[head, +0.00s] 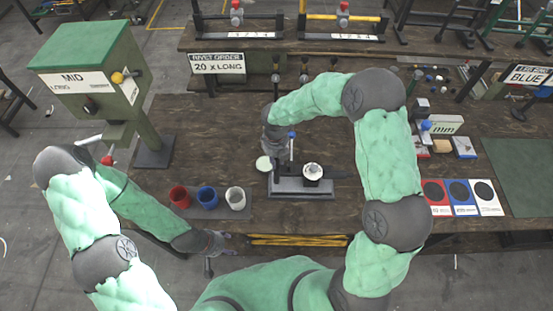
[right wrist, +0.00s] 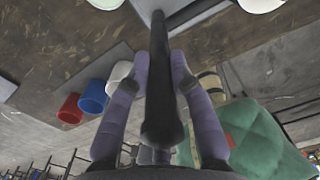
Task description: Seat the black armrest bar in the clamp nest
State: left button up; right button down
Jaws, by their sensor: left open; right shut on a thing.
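The clamp nest (head: 302,193) is a dark grey base on the front middle of the wooden bench, with a blue-tipped upright and a round white-topped part on it. My right gripper (head: 277,148) comes down from behind, just above the nest's back left side. In the right wrist view its two purple fingers (right wrist: 160,75) are shut on the black armrest bar (right wrist: 159,100), which runs lengthwise between them. The bar's far end overlaps a grey plate; contact cannot be told. In the head view I cannot clearly make out the bar. My left gripper (head: 222,241) is open and low at the bench's front edge.
Red (head: 179,197), blue (head: 207,197) and white (head: 235,198) cups stand on a grey mat left of the nest. A green press (head: 90,75) stands at the left. Coloured cards (head: 460,197) lie at the right. A pale round disc (head: 263,163) lies by the nest.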

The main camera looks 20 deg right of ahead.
jog(key=shift+p, duration=0.6)
dwell(1.2)
jog(key=shift+f+b, duration=0.6)
jog(key=shift+f, duration=0.45)
dwell(0.3)
jog(key=c, duration=1)
grip_release()
notch_tip(320, 180, up, 12)
jog(key=shift+a, duration=0.1)
jog(key=shift+f, duration=0.1)
